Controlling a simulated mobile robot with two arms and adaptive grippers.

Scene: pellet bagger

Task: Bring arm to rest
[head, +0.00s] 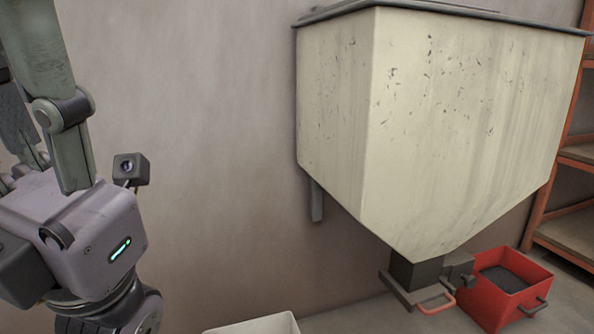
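My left gripper (66,150) is at the left edge of the head view, close to the camera. Its fingers point up and its grey body is below them. The fingertips run out of the frame, so I cannot tell whether it is open or shut, and I see nothing held in the visible part. A small wrist camera (131,168) sticks out on its right side. The gripper is left of the hopper (440,115) and clear of it in the picture. My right gripper is not in view.
The cream hopper on the wall fills the right half. Its outlet (415,270) has a pinkish-red handle (436,303). A red bin (487,299) with dark contents stands beside it. A white container (255,326) is at the bottom edge. An orange shelf (545,190) stands far right.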

